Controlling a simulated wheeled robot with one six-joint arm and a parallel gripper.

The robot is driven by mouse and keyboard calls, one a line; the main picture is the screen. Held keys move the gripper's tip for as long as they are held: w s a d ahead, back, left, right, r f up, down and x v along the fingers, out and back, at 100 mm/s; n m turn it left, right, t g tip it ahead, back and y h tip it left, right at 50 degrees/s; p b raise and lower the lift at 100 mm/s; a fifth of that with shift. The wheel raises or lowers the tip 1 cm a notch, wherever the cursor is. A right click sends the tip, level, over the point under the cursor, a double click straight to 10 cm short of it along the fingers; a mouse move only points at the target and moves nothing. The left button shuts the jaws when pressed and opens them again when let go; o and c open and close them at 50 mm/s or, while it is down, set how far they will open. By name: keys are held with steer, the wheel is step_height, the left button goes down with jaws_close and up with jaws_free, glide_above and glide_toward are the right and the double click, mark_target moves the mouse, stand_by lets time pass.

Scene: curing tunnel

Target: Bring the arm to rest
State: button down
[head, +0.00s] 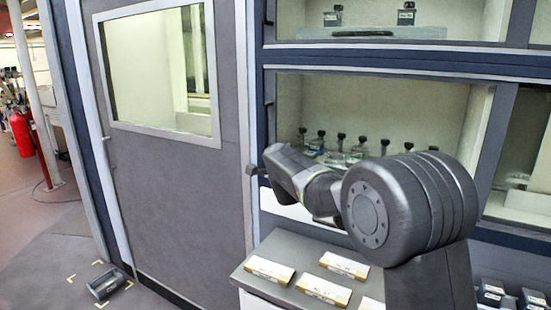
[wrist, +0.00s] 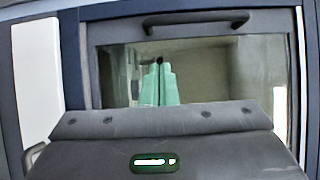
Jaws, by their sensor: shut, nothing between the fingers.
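My gripper's green fingers (wrist: 160,85) stand upright and side by side in the wrist view, shut with nothing held. The grey body of my wrist fills the bottom of that view, with a small lit panel on it. Behind the fingers is a cabinet's glazed front with a dark handle (wrist: 195,20) across its top. In the head view my arm is bent at the right, above the bench and in front of the cabinet; its fingers cannot be made out there. I see no contact between the fingers and anything else.
A grey bench top (head: 252,252) holds several labelled pale blocks below my arm. Several dark-capped bottles (head: 317,143) stand in the cabinet behind it. A grey door (head: 180,190) is at left. A dark device (head: 106,284) lies on the floor amid corner marks. Floor at far left looks open.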

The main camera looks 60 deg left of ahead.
steer(key=b+v, duration=0.1)
steer(key=v, duration=0.4)
steer(key=shift+s+d+r, duration=0.15)
steer(key=shift+s+d, duration=0.1)
steer(key=shift+d, duration=0.05)
